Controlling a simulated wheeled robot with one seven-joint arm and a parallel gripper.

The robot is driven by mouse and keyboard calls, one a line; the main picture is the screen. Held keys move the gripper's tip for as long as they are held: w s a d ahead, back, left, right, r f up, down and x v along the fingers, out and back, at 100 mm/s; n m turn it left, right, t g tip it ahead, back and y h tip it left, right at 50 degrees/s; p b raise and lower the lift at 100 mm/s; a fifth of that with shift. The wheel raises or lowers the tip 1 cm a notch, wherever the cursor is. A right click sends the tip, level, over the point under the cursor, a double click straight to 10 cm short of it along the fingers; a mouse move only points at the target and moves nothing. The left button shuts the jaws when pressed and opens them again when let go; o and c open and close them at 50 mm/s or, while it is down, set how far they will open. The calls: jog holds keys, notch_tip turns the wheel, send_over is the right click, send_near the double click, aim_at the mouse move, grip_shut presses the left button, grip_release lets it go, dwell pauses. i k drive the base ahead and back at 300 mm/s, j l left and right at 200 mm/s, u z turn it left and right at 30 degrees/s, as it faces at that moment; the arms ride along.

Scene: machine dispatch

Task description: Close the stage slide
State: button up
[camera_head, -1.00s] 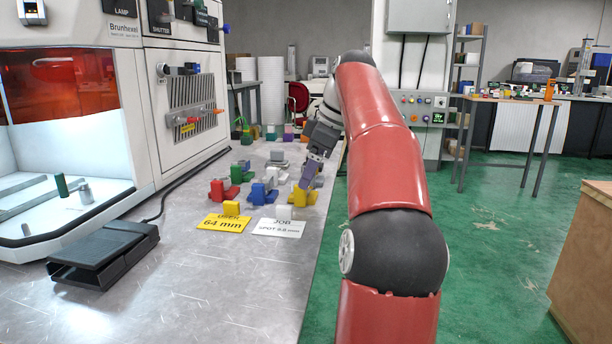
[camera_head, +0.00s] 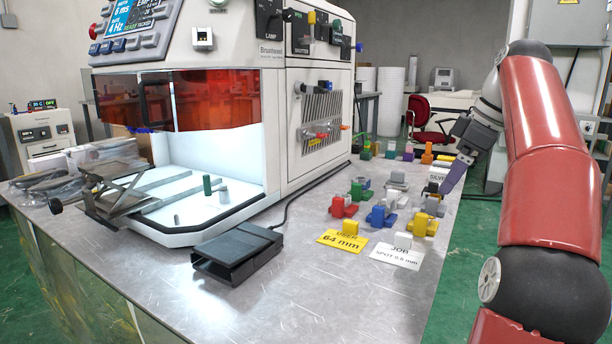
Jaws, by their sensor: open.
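The white machine (camera_head: 215,50) stands at the left with an orange window and a lit chamber. My gripper (camera_head: 447,187) is at the right edge of the table, apart from the machine, pointing down beside the coloured blocks. It is open; nothing is visibly held.
Coloured blocks, including red (camera_head: 343,207), blue (camera_head: 377,214) and yellow (camera_head: 425,226), stand on the metal table (camera_head: 300,295). A black pedal (camera_head: 237,256) is before the machine.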

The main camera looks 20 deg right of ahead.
aim_at(105, 210)
jog(key=k+l, duration=0.25)
jog(key=k, duration=0.2)
jog(key=k+l, duration=0.2)
jog(key=k, duration=0.3)
